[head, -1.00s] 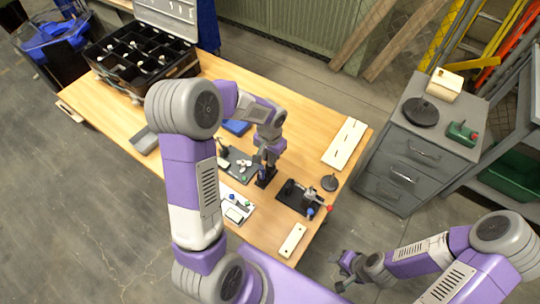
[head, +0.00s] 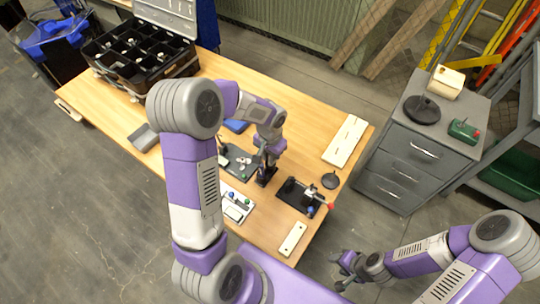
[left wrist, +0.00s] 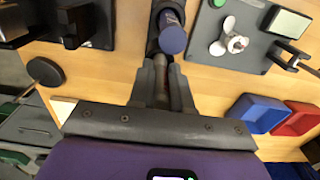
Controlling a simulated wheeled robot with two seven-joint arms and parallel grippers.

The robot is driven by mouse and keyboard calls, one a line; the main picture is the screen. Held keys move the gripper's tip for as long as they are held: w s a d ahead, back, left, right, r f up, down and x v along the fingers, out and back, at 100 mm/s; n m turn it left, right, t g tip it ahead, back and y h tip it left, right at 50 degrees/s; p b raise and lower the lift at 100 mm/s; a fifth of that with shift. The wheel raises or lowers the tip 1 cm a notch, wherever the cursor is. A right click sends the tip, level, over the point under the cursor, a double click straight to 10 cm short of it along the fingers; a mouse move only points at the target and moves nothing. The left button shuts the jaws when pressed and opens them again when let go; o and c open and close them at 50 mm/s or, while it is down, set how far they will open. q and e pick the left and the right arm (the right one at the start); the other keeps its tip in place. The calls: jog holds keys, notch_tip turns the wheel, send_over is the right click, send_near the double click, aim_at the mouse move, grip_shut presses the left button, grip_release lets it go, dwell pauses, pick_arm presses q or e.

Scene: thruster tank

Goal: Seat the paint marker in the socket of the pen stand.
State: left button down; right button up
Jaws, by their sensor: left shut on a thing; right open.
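My left gripper (head: 266,168) points down over the right half of the table and is shut. In the left wrist view its fingers (left wrist: 162,75) close on the paint marker, whose dark blue round end (left wrist: 173,38) shows just beyond the fingertips. The rest of the marker is mostly hidden by the fingers. A small black stand (head: 266,180), apparently the pen stand, is on the table right below the left gripper. Its dark edge also shows around the blue end in the left wrist view (left wrist: 158,10). I cannot tell how deep the marker sits. My right gripper (head: 343,270) is open and empty, off the table's front-right edge.
A dark board with small parts (head: 240,168) lies left of the stand, and a black fixture with a red knob (head: 296,197) lies right. Blue (left wrist: 258,112) and red (left wrist: 298,120) bins are close by. A black round base (head: 330,180) and a white plank (head: 346,141) are further right.

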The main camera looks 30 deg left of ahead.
pick_arm(q)
jog(key=shift+f, duration=0.45)
jog(key=shift+f+b, duration=0.25)
jog(key=shift+b, duration=0.25)
jog(key=c, duration=1)
grip_release()
jog(key=shift+r, duration=0.1)
notch_tip(320, 180, up, 7)
jog(key=shift+r+p, duration=0.2)
jog(key=shift+p, duration=0.9)
jog(key=shift+r+p, duration=1.65)
jog(key=shift+r, duration=0.4)
